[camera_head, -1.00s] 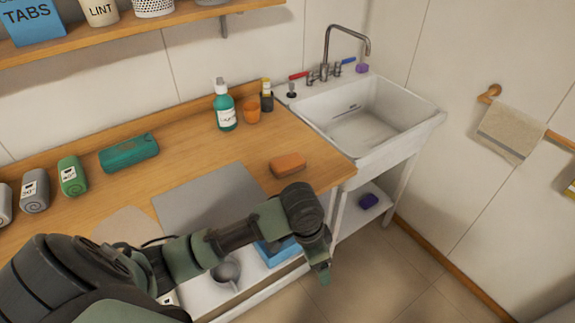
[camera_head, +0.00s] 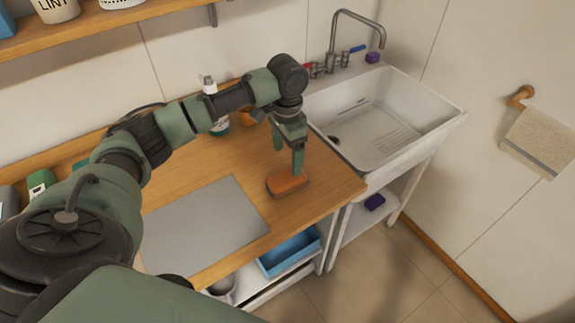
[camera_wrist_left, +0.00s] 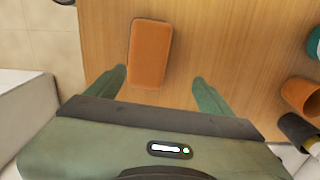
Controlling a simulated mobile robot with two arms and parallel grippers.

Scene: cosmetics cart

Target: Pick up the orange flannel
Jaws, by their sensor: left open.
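The orange flannel (camera_head: 288,184) is a folded, rounded block lying on the wooden counter, near its right front edge. In the left wrist view the flannel (camera_wrist_left: 150,53) lies just ahead of the fingertips, slightly left of the middle between them. My left gripper (camera_head: 288,168) points down just above and behind the flannel. In the left wrist view the left gripper (camera_wrist_left: 158,85) has its two green fingers wide apart with nothing between them. Whether a finger touches the flannel cannot be told. My right gripper does not show.
A grey mat (camera_head: 205,225) lies left of the flannel. The white sink (camera_head: 385,120) adjoins the counter on the right. A pump bottle (camera_head: 212,90) and an orange cup (camera_wrist_left: 299,96) stand behind. A blue tray (camera_head: 290,250) sits on the shelf below. The counter around the flannel is clear.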

